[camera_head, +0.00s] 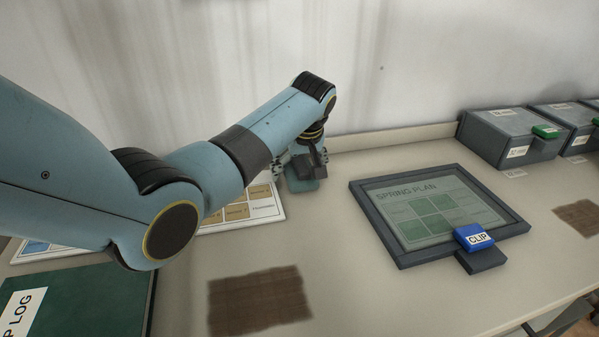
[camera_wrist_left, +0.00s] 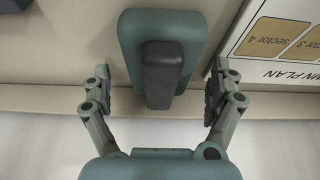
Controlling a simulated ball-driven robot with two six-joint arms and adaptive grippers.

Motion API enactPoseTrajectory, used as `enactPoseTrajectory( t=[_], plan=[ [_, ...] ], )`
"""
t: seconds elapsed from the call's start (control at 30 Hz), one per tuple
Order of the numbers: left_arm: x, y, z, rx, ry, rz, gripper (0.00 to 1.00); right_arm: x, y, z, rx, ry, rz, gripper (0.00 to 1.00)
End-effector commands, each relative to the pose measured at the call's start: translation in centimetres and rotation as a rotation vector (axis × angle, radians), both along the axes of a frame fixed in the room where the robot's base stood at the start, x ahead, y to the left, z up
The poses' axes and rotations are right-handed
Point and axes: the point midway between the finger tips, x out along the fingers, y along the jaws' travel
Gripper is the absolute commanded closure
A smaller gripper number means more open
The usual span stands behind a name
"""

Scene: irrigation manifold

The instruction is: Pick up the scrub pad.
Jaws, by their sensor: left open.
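The scrub pad, a teal block with a dark grey raised handle, shows large in the left wrist view (camera_wrist_left: 163,68). In the head view it lies on the counter near the wall (camera_head: 302,185), partly covered by my gripper. My left gripper (camera_wrist_left: 160,92) is open, with one finger on each side of the pad's handle end and visible gaps between fingers and handle. In the head view the left gripper (camera_head: 306,165) is right over the pad. My right gripper is not in view.
A plan board with sector labels (camera_head: 255,207) lies beside the pad. A framed spring plan (camera_head: 365,212) with a blue clip (camera_head: 473,238) lies to the right. Grey boxes (camera_head: 508,140) stand at back right. A green log (camera_head: 85,300) lies front left. The wall (camera_head: 420,60) is close behind.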

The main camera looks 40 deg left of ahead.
Motion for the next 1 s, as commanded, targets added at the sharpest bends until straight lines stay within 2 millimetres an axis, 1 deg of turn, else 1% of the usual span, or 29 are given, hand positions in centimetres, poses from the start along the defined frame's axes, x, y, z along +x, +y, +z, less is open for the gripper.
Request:
enactPoseTrajectory(
  t=[0.73, 1.0],
  plan=[
    [-0.04, -0.01, -0.51, 0.0, 0.001, 0.0, 0.08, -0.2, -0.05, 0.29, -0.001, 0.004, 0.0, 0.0],
    [-0.08, -0.06, -0.59, -0.002, 0.001, 0.0, 0.43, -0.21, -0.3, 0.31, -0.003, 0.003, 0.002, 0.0]
  ],
)
